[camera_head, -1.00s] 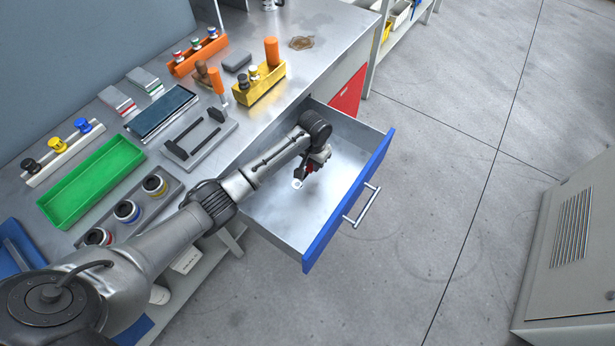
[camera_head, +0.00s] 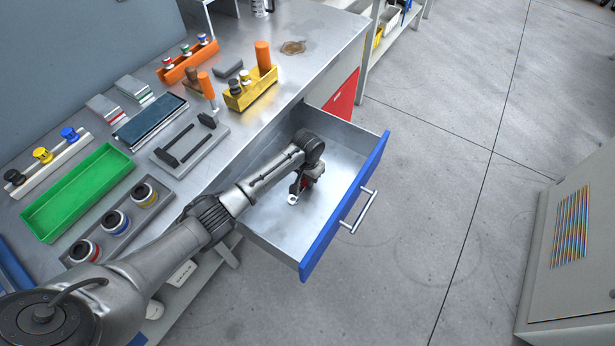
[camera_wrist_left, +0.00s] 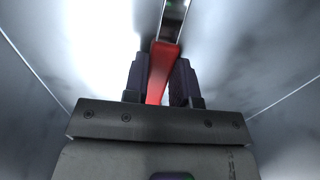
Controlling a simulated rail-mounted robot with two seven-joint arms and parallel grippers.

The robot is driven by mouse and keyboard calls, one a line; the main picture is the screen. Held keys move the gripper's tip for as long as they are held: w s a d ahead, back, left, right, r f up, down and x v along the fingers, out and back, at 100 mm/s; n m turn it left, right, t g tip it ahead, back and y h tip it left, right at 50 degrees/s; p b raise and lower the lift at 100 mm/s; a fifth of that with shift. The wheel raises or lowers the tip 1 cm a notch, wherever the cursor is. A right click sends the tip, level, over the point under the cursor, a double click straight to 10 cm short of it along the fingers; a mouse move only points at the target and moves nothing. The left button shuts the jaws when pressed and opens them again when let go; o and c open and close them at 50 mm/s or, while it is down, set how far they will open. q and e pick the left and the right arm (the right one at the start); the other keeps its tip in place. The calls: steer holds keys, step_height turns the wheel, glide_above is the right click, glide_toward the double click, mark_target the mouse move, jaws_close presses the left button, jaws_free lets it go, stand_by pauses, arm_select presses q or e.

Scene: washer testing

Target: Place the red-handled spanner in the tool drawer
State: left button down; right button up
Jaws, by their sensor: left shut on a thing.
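The tool drawer (camera_head: 275,219) is pulled open from the bench, with a blue front and a bare metal inside. My left gripper (camera_head: 300,188) is inside the drawer space, pointing down. It is shut on the red-handled spanner (camera_head: 293,199), whose silver end shows below the fingers. In the left wrist view the spanner's red handle (camera_wrist_left: 161,70) runs between the two dark fingers (camera_wrist_left: 162,82). The drawer's metal walls show on both sides there. I cannot tell whether the spanner touches the drawer floor. My right gripper is not in view.
The bench top beside the drawer holds a green tray (camera_head: 40,222), a yellow block with tools (camera_head: 262,92), an orange rack (camera_head: 185,68) and a grey fixture (camera_head: 207,150). The blue drawer front with its handle (camera_head: 362,210) stands out over clear floor. A grey cabinet (camera_head: 590,260) is at right.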

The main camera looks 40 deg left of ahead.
arm_select(q)
steer(key=c, duration=0.9)
jaws_free()
steer(key=shift+f, duration=0.1)
steer(key=shift+c, duration=0.2)
step_height(320, 180, up, 12)
steer(key=p, duration=0.4)
steer(key=shift+r, duration=0.2)
